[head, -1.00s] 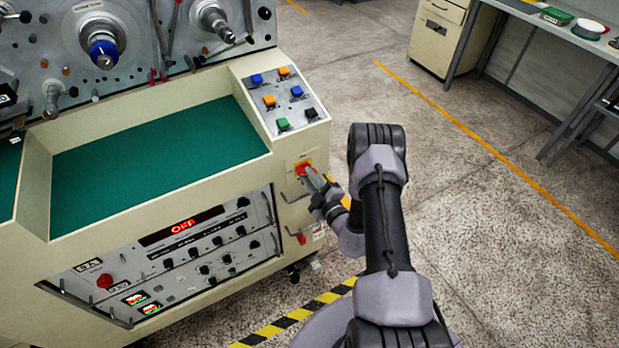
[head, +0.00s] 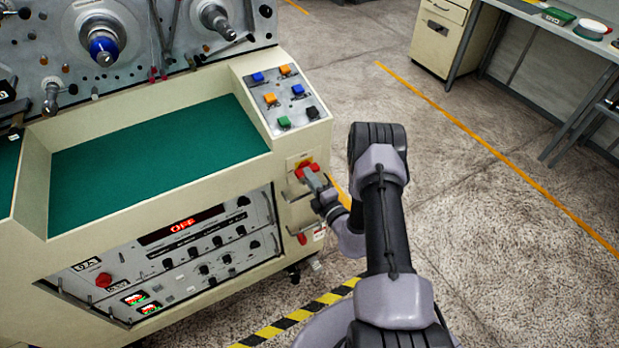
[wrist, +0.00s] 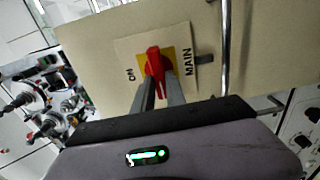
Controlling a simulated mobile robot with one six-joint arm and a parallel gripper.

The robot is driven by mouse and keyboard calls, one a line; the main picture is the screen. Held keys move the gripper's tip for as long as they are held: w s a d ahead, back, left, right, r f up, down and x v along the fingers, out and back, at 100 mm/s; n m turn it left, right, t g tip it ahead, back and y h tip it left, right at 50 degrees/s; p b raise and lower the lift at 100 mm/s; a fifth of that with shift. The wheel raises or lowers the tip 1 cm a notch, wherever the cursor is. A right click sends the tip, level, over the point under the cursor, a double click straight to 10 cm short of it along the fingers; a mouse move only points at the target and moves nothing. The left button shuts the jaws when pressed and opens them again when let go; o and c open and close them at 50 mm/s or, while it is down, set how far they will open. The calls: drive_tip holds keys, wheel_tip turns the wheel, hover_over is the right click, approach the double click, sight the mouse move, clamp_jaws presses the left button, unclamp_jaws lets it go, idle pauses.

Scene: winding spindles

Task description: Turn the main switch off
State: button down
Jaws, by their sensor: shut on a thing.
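The main switch is a red handle (wrist: 154,65) on a yellow plate, on the cream end panel of the machine. In the wrist view the word ON is left of it and MAIN right of it. The handle lies across the ON–MAIN line. My gripper (wrist: 158,85) is shut on the handle, with one finger on each side. In the head view the red switch (head: 303,171) is partly covered by my gripper (head: 314,180). The red display (head: 183,225) on the machine's front reads OFF.
Metal handle bars (wrist: 225,45) stand out from the panel close to my gripper. Coloured push buttons (head: 284,122) sit on the sloped panel above. A black-yellow floor stripe (head: 300,313) runs below my arm. Open floor lies to the right.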

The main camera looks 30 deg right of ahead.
idle(0.4)
drive_tip(key=c, duration=1.4)
unclamp_jaws()
drive_tip(key=shift+o, duration=0.2)
